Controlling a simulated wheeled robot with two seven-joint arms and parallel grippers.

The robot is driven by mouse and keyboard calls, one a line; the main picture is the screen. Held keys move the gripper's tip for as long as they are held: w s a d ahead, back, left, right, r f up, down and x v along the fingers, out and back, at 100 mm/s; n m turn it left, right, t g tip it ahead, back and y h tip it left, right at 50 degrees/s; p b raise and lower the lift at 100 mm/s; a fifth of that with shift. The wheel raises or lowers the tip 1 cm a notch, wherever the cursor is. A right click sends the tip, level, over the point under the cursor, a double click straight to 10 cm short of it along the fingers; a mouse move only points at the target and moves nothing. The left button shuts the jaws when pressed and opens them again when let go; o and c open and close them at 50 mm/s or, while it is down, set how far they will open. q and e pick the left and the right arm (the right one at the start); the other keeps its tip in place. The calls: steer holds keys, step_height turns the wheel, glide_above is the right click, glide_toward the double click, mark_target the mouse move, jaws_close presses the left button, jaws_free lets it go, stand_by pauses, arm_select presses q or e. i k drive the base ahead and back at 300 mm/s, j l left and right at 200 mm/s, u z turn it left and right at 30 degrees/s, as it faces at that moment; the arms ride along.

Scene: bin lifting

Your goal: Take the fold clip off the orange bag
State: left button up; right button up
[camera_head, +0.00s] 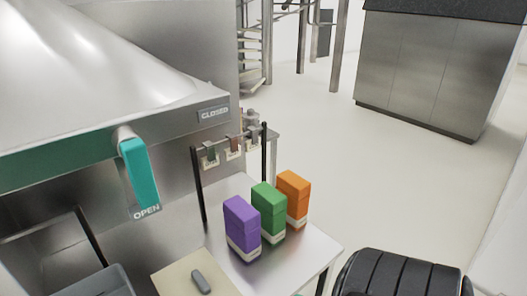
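The orange bag (292,199) is a box-shaped pack standing upright at the far right of a row on a metal table (318,249). A green bag (268,212) and a purple bag (242,228) stand to its left, nearer to me. I cannot make out a clip on the orange bag from here. A small dark grey object (202,282), possibly a clip, lies on a tan board (176,280). Neither of my grippers is in view.
Behind the bags, a black-post rack (197,185) carries several small hanging clips or tags. A metal machine with a teal handle (137,175) stands left. A grey bin (95,285) is at the lower left. Open floor (330,140) lies beyond the table.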

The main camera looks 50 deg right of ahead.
mark_target(298, 213)
steer(key=l+u, duration=0.1)
steer(key=l, duration=0.3)
steer(key=k+l+u, duration=0.15)
steer(key=l, duration=0.2)
steer(key=l+u, duration=0.1)
steer(key=l, duration=0.3)
steer(key=k+l+u, duration=0.1)
steer(key=l, duration=0.25)
steer(key=k+l+u, duration=0.15)
steer(key=l, duration=0.2)
steer(key=k+l+u, duration=0.1)
steer(key=l, duration=0.25)
steer(key=k+l, duration=0.05)
